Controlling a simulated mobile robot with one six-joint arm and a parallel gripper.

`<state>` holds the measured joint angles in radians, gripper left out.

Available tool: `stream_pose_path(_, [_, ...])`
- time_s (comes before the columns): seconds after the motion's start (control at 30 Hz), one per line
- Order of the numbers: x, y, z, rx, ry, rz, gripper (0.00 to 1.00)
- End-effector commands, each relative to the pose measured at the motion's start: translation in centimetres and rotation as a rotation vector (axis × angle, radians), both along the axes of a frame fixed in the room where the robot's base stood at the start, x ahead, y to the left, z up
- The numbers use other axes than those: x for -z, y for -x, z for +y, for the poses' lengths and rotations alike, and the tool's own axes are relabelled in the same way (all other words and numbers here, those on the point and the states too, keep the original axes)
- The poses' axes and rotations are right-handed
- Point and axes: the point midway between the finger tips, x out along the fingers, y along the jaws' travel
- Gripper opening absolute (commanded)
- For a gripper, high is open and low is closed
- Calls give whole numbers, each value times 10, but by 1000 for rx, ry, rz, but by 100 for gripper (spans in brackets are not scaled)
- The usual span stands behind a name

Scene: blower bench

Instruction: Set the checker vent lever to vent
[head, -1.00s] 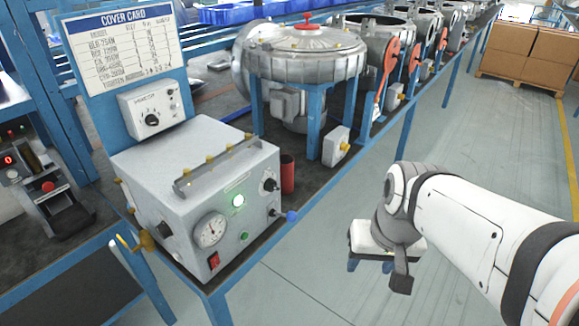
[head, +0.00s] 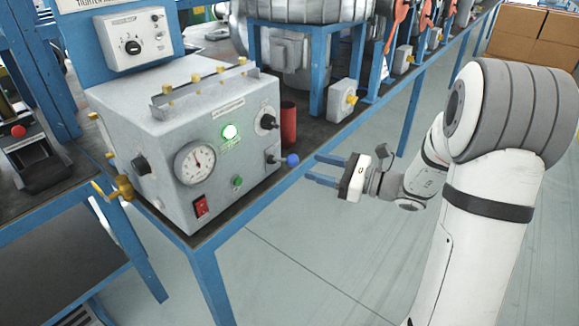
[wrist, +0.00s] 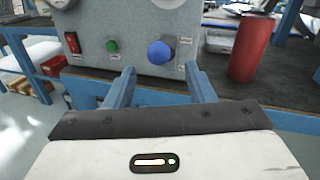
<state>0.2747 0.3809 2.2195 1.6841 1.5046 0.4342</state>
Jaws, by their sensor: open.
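The checker (head: 200,130) is a grey box on the bench with a gauge, a lit green lamp and a red switch. Its vent lever with a blue ball knob (head: 292,160) sticks out low on the right of the front face. In the wrist view the blue knob (wrist: 159,52) faces me, just beyond and between my fingertips. My gripper (head: 316,170) is open and empty, pointing left at the knob with a small gap. In the wrist view my gripper (wrist: 162,85) shows two blue fingers spread apart. The lever's labels are too small to read.
A red cylinder (head: 288,124) stands on the bench right of the checker, also in the wrist view (wrist: 251,48). A brass valve (head: 121,187) sits at the checker's left. The bench front edge runs below the knob. The floor in front is clear.

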Motion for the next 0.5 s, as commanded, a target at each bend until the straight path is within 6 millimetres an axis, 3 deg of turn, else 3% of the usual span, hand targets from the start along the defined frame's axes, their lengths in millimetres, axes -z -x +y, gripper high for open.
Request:
stream_pose_path(0.3, [0,-19,46,-3,1,-2,49])
stream_pose_path(0.5, [-1,-27,64,-2,2,-2,49])
